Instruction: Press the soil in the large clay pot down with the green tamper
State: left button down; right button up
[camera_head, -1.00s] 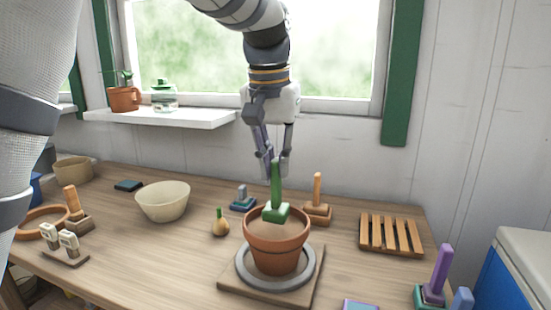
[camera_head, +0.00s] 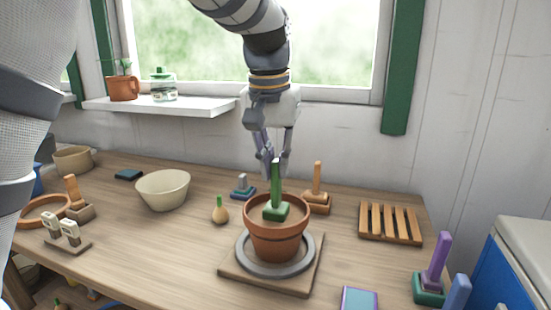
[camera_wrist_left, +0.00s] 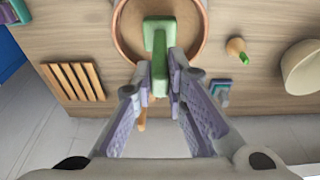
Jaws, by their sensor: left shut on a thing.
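My left gripper (camera_head: 274,166) is shut on the upright handle of the green tamper (camera_head: 276,211). The tamper's block-shaped head is inside the large clay pot (camera_head: 275,243), below the rim, over the brown soil (camera_head: 258,209). I cannot tell whether the head touches the soil. The pot stands upright on a grey ring on a square wooden board (camera_head: 300,285). In the left wrist view the fingers (camera_wrist_left: 168,82) close on the tamper's handle (camera_wrist_left: 160,72), with its head over the soil within the pot's rim (camera_wrist_left: 122,45). My right gripper is not in view.
A cream bowl (camera_head: 163,191), a small gourd-like object (camera_head: 220,211) and a blue stamp (camera_head: 243,187) are left of the pot. A wooden-handled stamp (camera_head: 317,203) stands close behind right. A slatted rack (camera_head: 390,224) and a purple-handled tool (camera_head: 437,260) are further right.

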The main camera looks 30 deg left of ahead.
pick_arm(q)
jog(key=shift+s+x, duration=0.2)
jog(key=shift+x, duration=0.8)
jog(key=shift+r, duration=0.1)
jog(key=shift+w+a+r+v, duration=0.1)
jog(key=shift+w+v, duration=0.2)
jog(key=shift+v, duration=1.15)
jog(key=shift+w+a+r+v, duration=0.1)
jog(key=shift+w+v, duration=0.2)
jog(key=shift+v, duration=1.15)
jog(key=shift+w+a+v, duration=0.1)
jog(key=shift+w+v, duration=0.2)
jog(key=shift+v, duration=1.15)
jog(key=shift+d, duration=0.1)
jog(key=shift+s+x, duration=0.2)
jog(key=shift+x, duration=0.8)
jog(key=shift+s+x, duration=0.2)
jog(key=shift+x, duration=0.8)
jog(key=shift+d+f, duration=0.1)
jog(key=shift+d, duration=0.05)
jog(key=shift+f, duration=0.35)
jog(key=shift+s+x, duration=0.25)
jog(key=shift+x, duration=1)
jog(key=shift+s+x, duration=0.25)
jog(key=shift+x, duration=1)
